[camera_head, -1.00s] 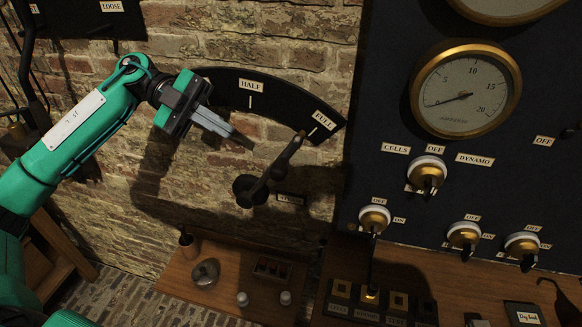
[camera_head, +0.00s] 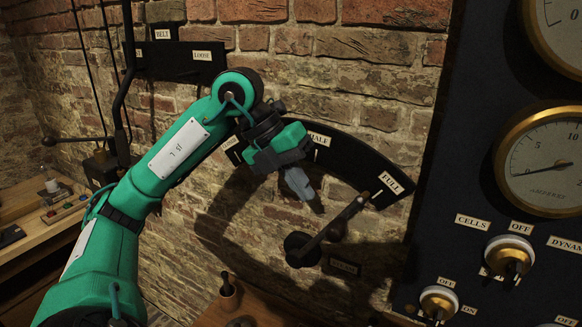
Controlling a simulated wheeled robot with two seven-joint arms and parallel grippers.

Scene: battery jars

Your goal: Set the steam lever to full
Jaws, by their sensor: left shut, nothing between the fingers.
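The steam lever (camera_head: 332,230) is a dark arm on a round pivot at the brick wall. It points up and right, with its tip just under the FULL label (camera_head: 390,183) of the black curved scale (camera_head: 345,160). The HALF label (camera_head: 319,139) is at the scale's middle. My left gripper (camera_head: 303,188) is shut and empty. It is up and left of the lever, in front of the scale's HALF part, apart from the lever in the picture. My right gripper is not in view.
A dark panel with an ammeter (camera_head: 545,170) and a CELLS/DYNAMO knob (camera_head: 508,256) stands at right. A black plate labelled LOOSE (camera_head: 202,55) is at upper left. A bench (camera_head: 30,232) with small items is at left. A wooden shelf (camera_head: 262,306) is below the lever.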

